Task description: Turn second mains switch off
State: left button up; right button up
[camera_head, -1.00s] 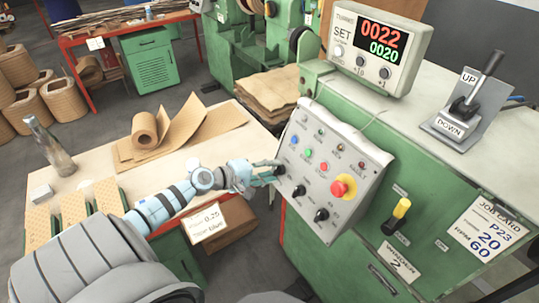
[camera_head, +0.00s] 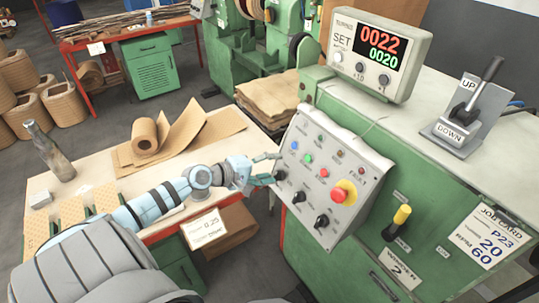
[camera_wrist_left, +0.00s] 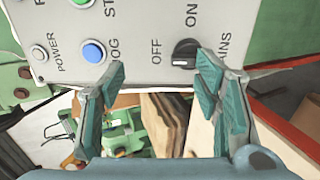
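The grey sloped control panel (camera_head: 330,172) on the green machine carries several black rotary knobs along its lower left edge. The upper one (camera_head: 279,175) is closest to my left gripper (camera_head: 268,168). In the left wrist view, the black mains knob (camera_wrist_left: 185,52) sits between OFF and ON lettering, beyond the right fingertip. My left gripper (camera_wrist_left: 160,78) is open there, with its teal fingers wide apart and nothing between them. The fingertips are close to the panel; contact with the knob cannot be told. The other knobs (camera_head: 299,196) (camera_head: 322,220) stand lower. My right gripper is not in view.
A red emergency button (camera_head: 340,194), a blue button (camera_wrist_left: 94,51) and other small buttons share the panel. A counter display (camera_head: 377,50) stands above. A yellow-topped lever (camera_head: 399,220) is to the right. A bench (camera_head: 95,170) with paper rolls lies left.

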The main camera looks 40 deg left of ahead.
pick_arm(q)
notch_tip(320, 180, up, 7)
jog(key=shift+f, duration=0.2)
jog(key=shift+s, duration=0.1)
